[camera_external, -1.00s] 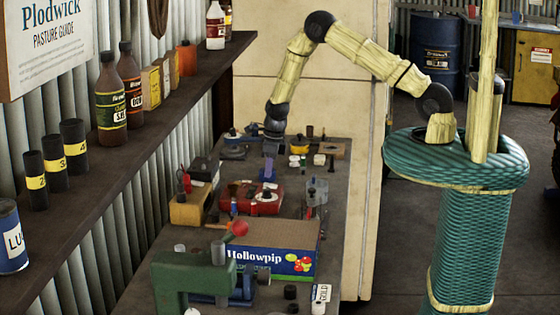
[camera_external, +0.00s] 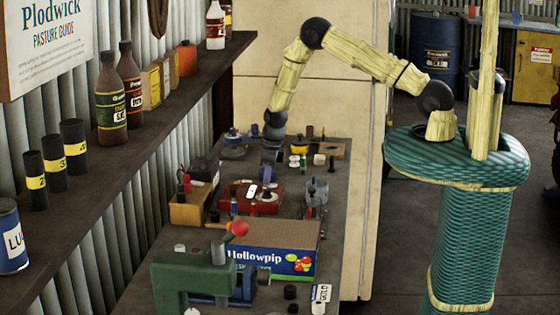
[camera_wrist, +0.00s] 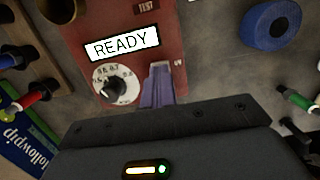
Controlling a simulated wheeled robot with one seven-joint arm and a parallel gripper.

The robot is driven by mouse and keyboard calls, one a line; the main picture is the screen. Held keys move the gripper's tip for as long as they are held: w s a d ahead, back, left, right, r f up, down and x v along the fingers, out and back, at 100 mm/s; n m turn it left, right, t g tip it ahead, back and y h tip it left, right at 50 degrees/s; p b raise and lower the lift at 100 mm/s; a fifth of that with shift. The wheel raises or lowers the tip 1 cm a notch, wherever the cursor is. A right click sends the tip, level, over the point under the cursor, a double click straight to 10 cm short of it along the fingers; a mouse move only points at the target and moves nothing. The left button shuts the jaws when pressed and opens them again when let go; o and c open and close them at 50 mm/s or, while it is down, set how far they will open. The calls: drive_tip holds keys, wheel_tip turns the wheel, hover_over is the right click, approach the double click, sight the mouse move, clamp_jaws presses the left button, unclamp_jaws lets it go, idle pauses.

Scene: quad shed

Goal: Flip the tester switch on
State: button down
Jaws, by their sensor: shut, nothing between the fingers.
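The tester is a red box on the bench in the external view (camera_external: 268,206). In the wrist view, the tester (camera_wrist: 110,20) shows a white panel (camera_wrist: 124,43) reading READY, a black-knobbed dial (camera_wrist: 115,84) and part of a TEST label. My gripper (camera_wrist: 159,72) is shut and empty, its purple fingers pressed together over the tester's face beside the dial. It also shows above the tester in the external view (camera_external: 266,180). I cannot make out the switch; the fingers may hide it. Whether the fingertips touch the tester is unclear.
A Hollowpip box (camera_external: 270,262) and a green press with a red knob (camera_external: 190,280) stand in front of the tester. A yellow tray (camera_external: 188,214) is left of it. A blue tape roll (camera_wrist: 271,25) lies to the tester's right in the wrist view. Small parts crowd the bench.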

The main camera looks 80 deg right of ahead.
sight(274, 184)
drive_tip(key=shift+s+f, duration=0.1)
drive_tip(key=shift+s, duration=0.75)
drive_tip(key=r+p, duration=0.1)
drive_tip(key=r, duration=0.1)
drive_tip(key=r+p, duration=0.2)
drive_tip(key=shift+s+r, duration=0.2)
drive_tip(key=shift+r, duration=0.05)
drive_tip(key=shift+s+r+b, duration=0.1)
drive_tip(key=shift+r+b, duration=0.4)
drive_tip(key=shift+b, duration=0.1)
wheel_tip(274, 184, up, 9)
drive_tip(key=s+b, duration=0.1)
drive_tip(key=b, duration=0.1)
drive_tip(key=shift+s+f, duration=0.15)
drive_tip(key=shift+f, duration=0.05)
drive_tip(key=shift+b, duration=0.3)
